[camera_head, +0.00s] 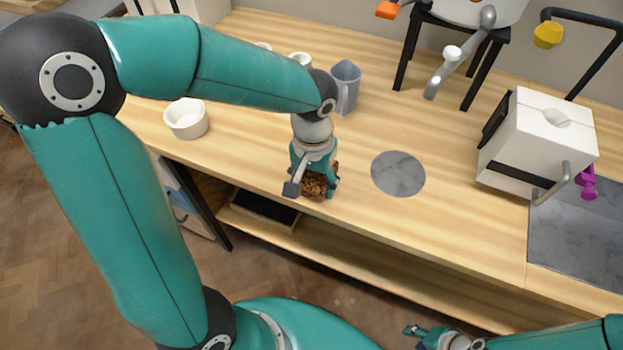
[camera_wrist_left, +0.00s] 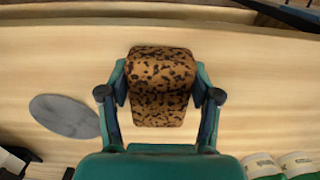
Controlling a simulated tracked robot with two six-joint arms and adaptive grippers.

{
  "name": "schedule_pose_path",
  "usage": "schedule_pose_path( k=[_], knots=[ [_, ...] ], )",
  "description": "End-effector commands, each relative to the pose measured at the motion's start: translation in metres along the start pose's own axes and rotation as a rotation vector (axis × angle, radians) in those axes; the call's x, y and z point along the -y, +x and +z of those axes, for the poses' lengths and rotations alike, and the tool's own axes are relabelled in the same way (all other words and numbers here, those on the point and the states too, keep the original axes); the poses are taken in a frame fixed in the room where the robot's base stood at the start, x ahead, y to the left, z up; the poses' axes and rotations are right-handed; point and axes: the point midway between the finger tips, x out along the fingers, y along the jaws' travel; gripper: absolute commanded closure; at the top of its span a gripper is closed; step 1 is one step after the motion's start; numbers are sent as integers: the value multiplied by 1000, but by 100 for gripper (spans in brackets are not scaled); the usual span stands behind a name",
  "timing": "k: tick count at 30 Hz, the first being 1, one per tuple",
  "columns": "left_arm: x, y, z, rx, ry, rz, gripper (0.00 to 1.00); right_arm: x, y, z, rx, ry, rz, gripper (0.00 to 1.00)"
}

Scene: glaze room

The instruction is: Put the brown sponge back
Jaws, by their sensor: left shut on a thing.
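The brown sponge (camera_head: 318,184) is speckled with dark spots and sits at the front part of the wooden worktop. My left gripper (camera_head: 314,180) points down over it and is shut on it. In the left wrist view the sponge (camera_wrist_left: 160,85) lies between the two fingers of my left gripper (camera_wrist_left: 160,97). Whether the sponge touches the worktop I cannot tell. My right gripper (camera_head: 416,336) is low at the bottom edge of the head view, away from the worktop; its fingers are too small to read.
A round grey disc (camera_head: 398,174) lies right of the sponge on the worktop (camera_head: 440,230). A white bowl (camera_head: 186,118) stands to the left, a grey-blue jug (camera_head: 345,84) behind. A white block-shaped device (camera_head: 540,140) stands at the right. Wood is clear around the disc.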

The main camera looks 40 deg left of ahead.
Motion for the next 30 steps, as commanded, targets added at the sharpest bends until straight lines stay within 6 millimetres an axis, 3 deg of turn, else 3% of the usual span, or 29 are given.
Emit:
schedule_pose_path(
  k=[8, 9, 13, 24, 30],
  knots=[
    [0, 2, 0, -1, -1, 0, 75, -1, 2, 0, 0, 0, 0, 60],
    [0, 2, 0, -1, -1, 0, 35, -1, 2, 0, 0, 0, 0, 60],
    [0, 1, 0, -1, -1, 0, 14, 0, 1, 0, 0, 0, 0, 60],
    [1, -1, 0, -2, -2, 0, 12, 0, 0, 0, 0, 0, 0, 60],
    [0, -18, -1, -6, -3, 1, 12, 1, -4, 0, 0, 0, 0, 60]
  ],
)
